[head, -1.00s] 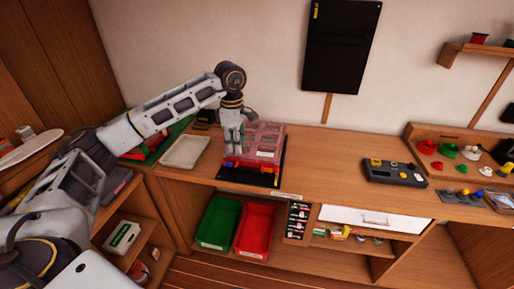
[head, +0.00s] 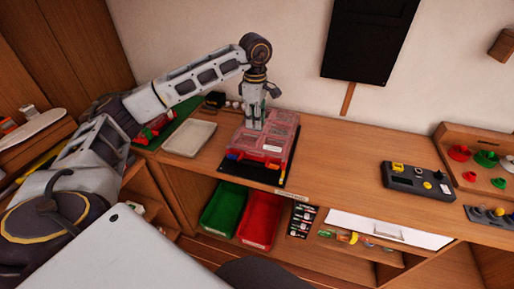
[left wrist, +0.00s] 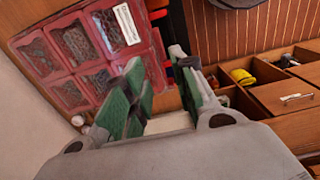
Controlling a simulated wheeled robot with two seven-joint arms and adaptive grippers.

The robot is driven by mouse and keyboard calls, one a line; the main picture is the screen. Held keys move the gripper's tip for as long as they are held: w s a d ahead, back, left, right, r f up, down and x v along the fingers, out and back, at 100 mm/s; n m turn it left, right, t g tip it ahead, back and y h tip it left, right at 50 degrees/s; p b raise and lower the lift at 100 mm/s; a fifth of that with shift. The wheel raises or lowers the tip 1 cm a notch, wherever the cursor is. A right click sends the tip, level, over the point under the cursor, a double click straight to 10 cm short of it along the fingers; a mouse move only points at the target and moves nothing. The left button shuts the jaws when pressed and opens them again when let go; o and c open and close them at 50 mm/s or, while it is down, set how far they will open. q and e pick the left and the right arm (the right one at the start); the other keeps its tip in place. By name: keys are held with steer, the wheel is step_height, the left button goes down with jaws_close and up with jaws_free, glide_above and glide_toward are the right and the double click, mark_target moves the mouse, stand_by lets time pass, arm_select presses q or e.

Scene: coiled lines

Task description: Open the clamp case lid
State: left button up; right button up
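The clamp case (head: 282,140) lies on a dark mat (head: 233,172) on the bench, its clear reddish lid looking shut. In the left wrist view the lid (left wrist: 69,92) shows compartments through it and a white label (left wrist: 126,24). Red, blue and yellow pieces sit at the case's front edge. My left gripper (head: 254,126) points down above the back left part of the lid; I cannot tell if it touches. In the left wrist view its green-padded fingers (left wrist: 160,95) are apart with nothing between them. My right gripper is not in view.
A pale tray (head: 189,139) stands left of the case. A grey control box (head: 418,181) is far right, with clear bench between.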

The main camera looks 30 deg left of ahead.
arm_select(q)
steer(key=p, duration=0.2)
glide_toward(256, 152)
step_height(256, 152, down, 8)
steer(key=shift+s+f, duration=0.1)
steer(key=shift+f, duration=0.05)
stand_by(0.8)
jaws_close()
stand_by(0.3)
